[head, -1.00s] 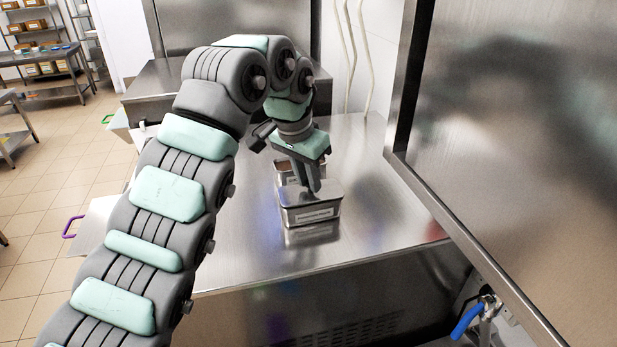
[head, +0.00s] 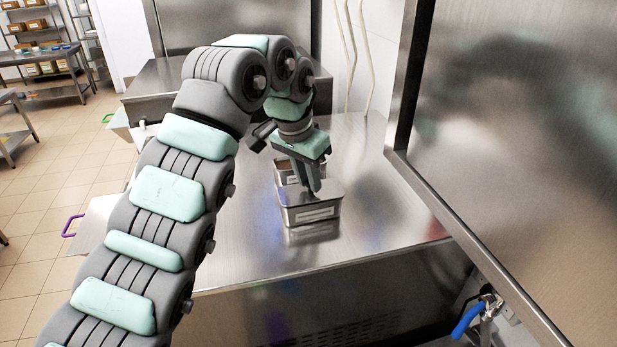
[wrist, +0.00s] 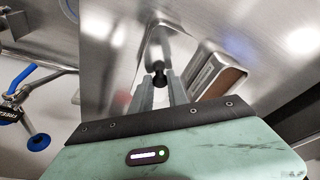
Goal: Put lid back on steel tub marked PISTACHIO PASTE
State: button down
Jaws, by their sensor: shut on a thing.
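A steel tub (head: 311,216) with a pale label on its front stands on the steel counter. The label is too small to read. My gripper (head: 314,187) is directly above this tub, pointing down, with its fingers shut on the dark knob (wrist: 159,72) of a steel lid (wrist: 157,45). The lid (head: 329,190) is at the top of the tub. I cannot tell whether it is fully seated or slightly above the rim. My fingers hide part of it.
A second, open steel tub (head: 286,172) with brown contents stands close behind, partly hidden by my gripper; it also shows in the wrist view (wrist: 222,80). A large steel panel (head: 520,130) rises at right. The counter (head: 375,225) is clear right of the tubs.

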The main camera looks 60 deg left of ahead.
dwell(0.3)
jog(key=c, duration=1.2)
grip_release()
jog(key=shift+o, duration=0.2)
jog(key=o, duration=0.4)
jog(key=shift+o, duration=0.2)
jog(key=shift+r+p, duration=3.55)
